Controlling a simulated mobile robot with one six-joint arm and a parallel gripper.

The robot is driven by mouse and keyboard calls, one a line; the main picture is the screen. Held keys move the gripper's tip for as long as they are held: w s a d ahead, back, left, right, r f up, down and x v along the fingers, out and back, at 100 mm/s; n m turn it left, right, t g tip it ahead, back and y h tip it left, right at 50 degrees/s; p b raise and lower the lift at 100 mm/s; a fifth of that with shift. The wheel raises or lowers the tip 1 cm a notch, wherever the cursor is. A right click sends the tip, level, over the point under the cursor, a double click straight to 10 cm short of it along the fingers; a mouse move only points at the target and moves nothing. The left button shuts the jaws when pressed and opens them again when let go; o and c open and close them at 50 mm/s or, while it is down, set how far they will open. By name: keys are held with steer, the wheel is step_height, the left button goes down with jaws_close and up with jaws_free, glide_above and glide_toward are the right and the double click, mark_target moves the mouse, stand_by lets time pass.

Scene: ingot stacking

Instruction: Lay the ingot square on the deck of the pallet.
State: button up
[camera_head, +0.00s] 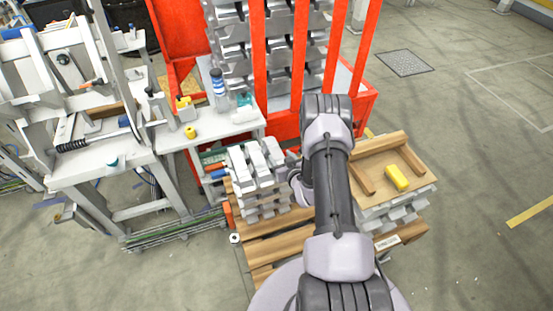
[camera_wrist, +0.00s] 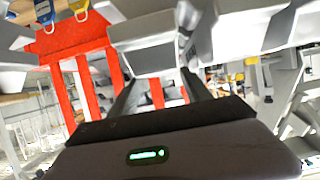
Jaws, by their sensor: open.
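Silver-grey ingots (camera_head: 262,172) are stacked in layers on the wooden pallet (camera_head: 272,246), left of my arm in the head view. Bare planks of the pallet show in front of the stack. My gripper (camera_wrist: 160,82) is open in the wrist view, with its two dark fingers apart. A pale grey ingot (camera_wrist: 148,52) shows just beyond and between the fingertips. I cannot tell whether the fingers touch it. In the head view my arm hides most of the gripper, at the right side of the stack. Which single ingot the task means is not clear.
A second ingot stack (camera_head: 402,215) stands right of my arm, topped by a wooden board (camera_head: 425,180) with a yellow block (camera_head: 397,177). A red rack (camera_head: 298,60) full of ingots rises behind. A white workbench (camera_head: 110,160) stands left. The floor at right is clear.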

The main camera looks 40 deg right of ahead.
mark_target(276, 152)
steer(key=b+x, duration=0.1)
steer(key=x, duration=0.3)
steer(key=shift+w+a+f, duration=0.1)
steer(key=shift+w+f, duration=0.05)
steer(key=shift+w, duration=0.15)
jaws_close()
steer(key=shift+r+p, duration=0.6)
steer(key=shift+r, duration=1.2)
steer(key=shift+s+r, duration=0.1)
steer(key=shift+r, duration=0.15)
steer(key=s+a+r+p, duration=0.1)
steer(key=s+a+p, duration=0.2)
steer(key=s, duration=1.2)
steer(key=shift+a, duration=0.5)
steer(key=shift+s, duration=0.15)
